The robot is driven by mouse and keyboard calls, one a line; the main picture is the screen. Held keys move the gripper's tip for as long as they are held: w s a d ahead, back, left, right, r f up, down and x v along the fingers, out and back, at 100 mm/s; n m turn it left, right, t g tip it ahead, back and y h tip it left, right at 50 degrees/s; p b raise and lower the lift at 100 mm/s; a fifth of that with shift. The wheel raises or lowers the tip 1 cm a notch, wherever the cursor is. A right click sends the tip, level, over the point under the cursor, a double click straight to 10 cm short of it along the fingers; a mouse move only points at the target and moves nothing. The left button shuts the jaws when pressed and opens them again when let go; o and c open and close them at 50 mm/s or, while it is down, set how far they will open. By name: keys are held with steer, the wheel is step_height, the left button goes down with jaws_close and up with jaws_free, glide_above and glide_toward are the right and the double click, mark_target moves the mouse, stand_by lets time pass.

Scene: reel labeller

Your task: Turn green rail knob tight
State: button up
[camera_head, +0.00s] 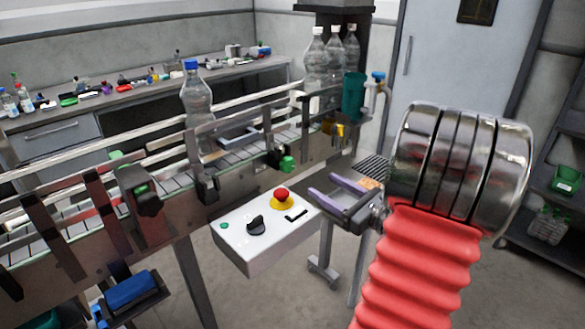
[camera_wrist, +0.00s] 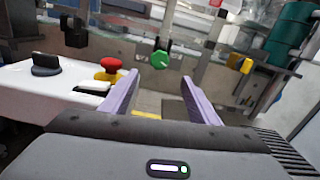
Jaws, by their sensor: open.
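A green rail knob (camera_head: 287,163) sits on a dark clamp on the front side of the conveyor in the head view. It also shows in the wrist view (camera_wrist: 161,59), above and beyond the gap between my fingers. My gripper (camera_head: 322,191) has two purple fingers, is open and empty, and is apart from the knob, to its lower right in the head view. In the wrist view my fingers (camera_wrist: 158,88) point toward the conveyor side.
A white control box (camera_head: 262,240) with a red emergency button (camera_head: 281,194) and a black rotary switch (camera_head: 256,225) stands left of my gripper, below the conveyor. A clear bottle (camera_head: 197,100) with a blue cap stands on the conveyor.

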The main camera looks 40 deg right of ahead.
mark_target(290, 166)
steer(key=w, duration=1.3)
steer(key=shift+w+a, duration=0.2)
steer(key=shift+w, duration=0.15)
